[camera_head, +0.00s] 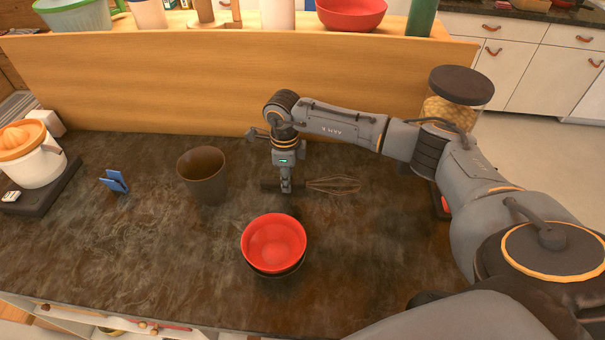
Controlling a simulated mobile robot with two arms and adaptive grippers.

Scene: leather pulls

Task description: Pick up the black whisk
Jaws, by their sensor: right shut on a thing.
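The black whisk (334,185) lies lengthwise across the dark countertop, its wire loops pointing right and its dark handle to the left. My right gripper (286,188) points down over the handle and is shut on it. The fingers hide part of the handle. The whisk looks level and at or very near the counter surface; I cannot tell whether it touches. My left gripper is not in view.
A dark cup (203,177) stands left of my gripper. A red bowl (273,243) sits in a dark bowl in front. A blue clip (114,181) and a juicer (32,153) are at left. A jar (455,97) stands at right. A wooden panel (180,85) rises behind.

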